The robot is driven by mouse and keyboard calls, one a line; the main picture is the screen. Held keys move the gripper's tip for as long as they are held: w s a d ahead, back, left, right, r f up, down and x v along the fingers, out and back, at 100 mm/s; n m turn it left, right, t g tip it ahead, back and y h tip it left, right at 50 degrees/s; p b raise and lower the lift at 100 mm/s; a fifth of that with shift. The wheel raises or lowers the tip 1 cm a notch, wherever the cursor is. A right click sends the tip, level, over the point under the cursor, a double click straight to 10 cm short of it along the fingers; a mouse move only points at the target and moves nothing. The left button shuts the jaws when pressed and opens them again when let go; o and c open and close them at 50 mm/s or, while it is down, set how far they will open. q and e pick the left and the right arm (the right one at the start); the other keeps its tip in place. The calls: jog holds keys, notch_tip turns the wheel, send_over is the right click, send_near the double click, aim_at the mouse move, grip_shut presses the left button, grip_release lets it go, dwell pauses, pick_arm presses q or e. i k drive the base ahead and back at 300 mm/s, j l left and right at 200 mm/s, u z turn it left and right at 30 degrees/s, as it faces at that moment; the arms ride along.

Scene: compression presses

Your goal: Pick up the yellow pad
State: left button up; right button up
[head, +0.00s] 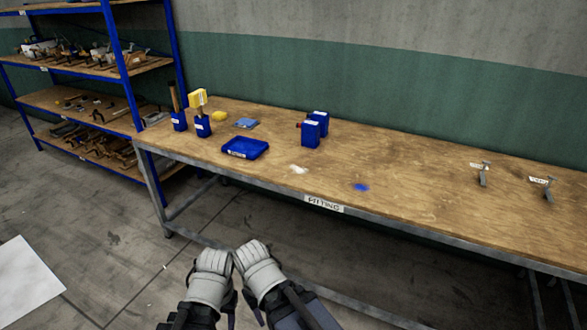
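A small yellow pad (219,116) lies flat on the wooden bench top, toward its left end, near the back edge. A larger yellow block (198,98) stands higher, on top of a blue holder, just left of the pad. My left gripper (213,260) and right gripper (253,254) are side by side at the bottom of the head view, in front of the bench and well apart from the pad. I see nothing held in either. Their fingers are too small and foreshortened to tell open from shut.
The bench (420,195) carries two blue holders (203,127), a blue-grey cloth-like item (246,123), a blue tray (244,149), blue containers (311,132), a white patch (299,169) and a blue patch (361,187). Shelves (128,126) stand left.

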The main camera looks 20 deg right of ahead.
aim_at(218, 116)
jog(key=i+j+u, duration=0.5)
jog(key=i, duration=0.2)
jog(key=i+u, duration=0.45)
jog(key=i, duration=1.05)
jog(key=i+j+z, duration=0.1)
jog(key=i+z, duration=0.25)
jog(key=i+j+z, duration=0.4)
jog(key=i, duration=0.15)
jog(key=i+j+z, duration=0.35)
jog(key=i+l, duration=0.1)
